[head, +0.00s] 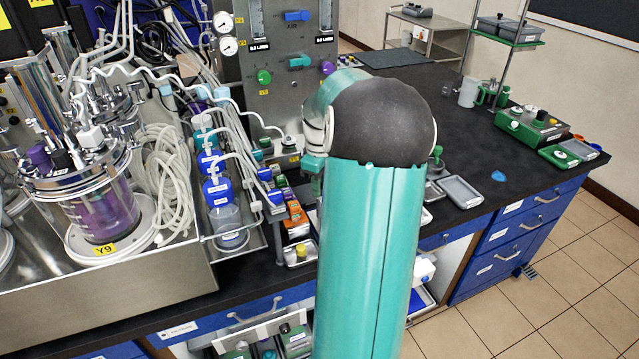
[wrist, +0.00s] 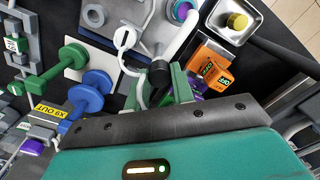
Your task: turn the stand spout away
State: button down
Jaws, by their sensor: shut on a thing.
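In the wrist view my gripper (wrist: 161,80) has its green fingers closed around the dark end of a white rod (wrist: 182,36). The rod looks like the stand spout. It slants from the fingers up and to the right, towards a grey metal plate with a round purple-ringed fitting (wrist: 183,10). The far end of the rod and its joint are not clear. In the head view my own arm hides the gripper's fingertips and the spout.
Green (wrist: 66,62) and blue (wrist: 91,92) knobs stand left of the fingers. An orange box (wrist: 214,72) and a small tray with a yellow-capped bottle (wrist: 236,21) lie to the right. A glass bioreactor (head: 97,205) stands at left; the black bench (head: 500,150) has free room at right.

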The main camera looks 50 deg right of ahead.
jog(key=m, duration=0.5)
jog(key=shift+m, duration=0.3)
jog(key=m, duration=0.5)
jog(key=shift+m, duration=0.4)
jog(key=c, duration=1.2)
grip_release()
jog(key=shift+r, duration=0.1)
notch_tip(320, 180, up, 14)
jog(key=shift+f, duration=0.15)
